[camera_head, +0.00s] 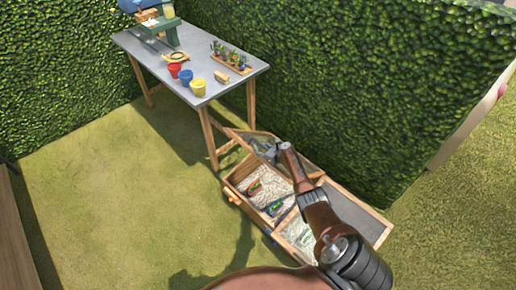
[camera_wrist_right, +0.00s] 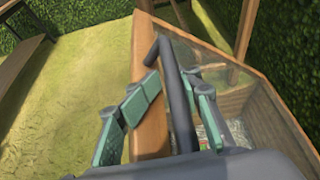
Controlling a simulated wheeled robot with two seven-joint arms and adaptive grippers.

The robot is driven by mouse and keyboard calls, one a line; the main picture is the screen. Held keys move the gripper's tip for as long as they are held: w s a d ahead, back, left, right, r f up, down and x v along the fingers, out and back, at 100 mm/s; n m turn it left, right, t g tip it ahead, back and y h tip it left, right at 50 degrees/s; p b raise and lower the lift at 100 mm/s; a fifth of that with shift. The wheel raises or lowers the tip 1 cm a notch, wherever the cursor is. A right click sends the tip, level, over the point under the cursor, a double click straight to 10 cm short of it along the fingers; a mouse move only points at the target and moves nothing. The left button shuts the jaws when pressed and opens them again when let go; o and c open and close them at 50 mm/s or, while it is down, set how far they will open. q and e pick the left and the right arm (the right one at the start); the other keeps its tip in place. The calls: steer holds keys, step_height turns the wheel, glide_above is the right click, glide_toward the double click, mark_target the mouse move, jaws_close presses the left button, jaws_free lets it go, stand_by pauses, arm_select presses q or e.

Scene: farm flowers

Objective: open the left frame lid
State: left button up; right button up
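The wooden cold frame box (camera_head: 233,196) stands on the grass with pale gravel and small plants or tools inside. The left frame lid (camera_head: 238,133), a wood-edged clear panel, stands raised and tilted at the back of the left part. In the right wrist view, its wooden rail (camera_wrist_right: 147,75) and dark bent handle (camera_wrist_right: 174,85) run between my right gripper's fingers (camera_wrist_right: 165,108). The green-padded fingers are apart: one stands off to the left, the other close beside the handle. Contact is unclear. In the head view my right gripper (camera_head: 265,151) is at this lid. My left gripper is out of view.
The right frame lid (camera_head: 352,215) lies behind the right part of the box. A grey-topped table (camera_head: 215,67) with red, blue and yellow pots and a plant tray stands behind left. Hedges (camera_head: 330,90) close off the back. Grass (camera_head: 100,180) is clear at the left.

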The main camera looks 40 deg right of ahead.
steer(key=shift+w+a+r, duration=0.1)
steer(key=shift+w+r, duration=0.25)
steer(key=shift+r, duration=0.25)
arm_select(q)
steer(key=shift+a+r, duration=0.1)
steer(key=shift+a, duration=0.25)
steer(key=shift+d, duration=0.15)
arm_select(e)
steer(key=shift+s+f, duration=0.15)
steer(key=shift+s, duration=0.05)
steer(key=shift+s+d+f, duration=0.15)
steer(key=shift+d, duration=0.05)
steer(key=shift+s+d+r, duration=0.2)
steer(key=shift+s, duration=0.45)
steer(key=shift+s+a+r, duration=0.15)
steer(key=shift+s+r, duration=0.2)
steer(key=shift+s, duration=0.35)
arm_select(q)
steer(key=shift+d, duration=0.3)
arm_select(e)
steer(key=v, duration=0.9)
steer(key=shift+w+r, duration=0.1)
steer(key=shift+r, duration=0.05)
steer(key=shift+a, duration=0.1)
